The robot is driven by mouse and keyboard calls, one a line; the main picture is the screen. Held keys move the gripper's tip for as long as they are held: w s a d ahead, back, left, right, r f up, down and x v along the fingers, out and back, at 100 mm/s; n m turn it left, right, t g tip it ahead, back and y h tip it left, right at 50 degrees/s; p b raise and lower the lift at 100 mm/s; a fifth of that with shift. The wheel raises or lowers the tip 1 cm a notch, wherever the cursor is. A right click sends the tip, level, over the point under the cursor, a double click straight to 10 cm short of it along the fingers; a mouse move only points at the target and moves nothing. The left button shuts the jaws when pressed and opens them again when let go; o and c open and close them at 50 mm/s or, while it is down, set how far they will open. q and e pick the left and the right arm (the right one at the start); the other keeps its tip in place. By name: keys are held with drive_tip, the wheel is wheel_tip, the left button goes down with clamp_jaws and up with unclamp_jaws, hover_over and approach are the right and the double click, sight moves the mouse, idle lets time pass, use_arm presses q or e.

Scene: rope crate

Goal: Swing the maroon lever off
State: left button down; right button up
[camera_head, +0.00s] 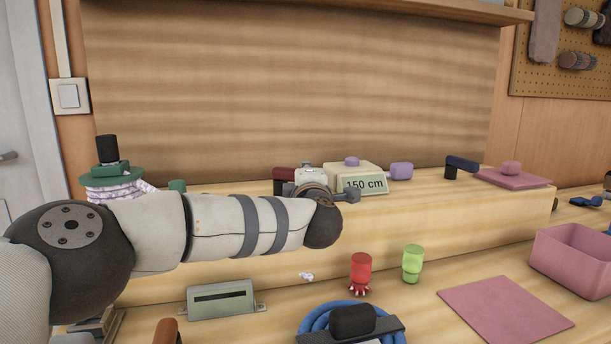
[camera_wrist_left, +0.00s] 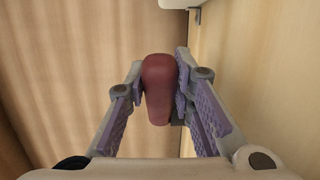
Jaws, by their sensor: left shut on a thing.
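The maroon lever (camera_wrist_left: 159,88) sits between the two fingers of my left gripper (camera_wrist_left: 160,95) in the left wrist view, with the purple pads at both its sides. My left gripper is shut on it. My left wrist and forearm cover most of the gripper and the lever's base. My right gripper is not in view.
A green-flanged rope spool (camera_head: 112,185) stands at the ledge's left end. A dark-handled lever (camera_head: 461,165) and a pink plate (camera_head: 512,178) are on the right.

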use_arm(q)
drive_tip(key=shift+w+r+n+y, duration=0.2)
drive_tip(key=shift+n+y, duration=0.2)
drive_tip(key=shift+y, duration=0.3)
drive_tip(key=c, duration=1.4)
unclamp_jaws()
drive_tip(key=shift+f, duration=0.1)
drive_tip(key=shift+o, duration=0.2)
drive_tip(key=s+d, duration=0.2)
drive_tip(key=s, duration=0.9)
drive_tip(key=shift+s, duration=0.4)
drive_tip(key=shift+d+f, duration=0.1)
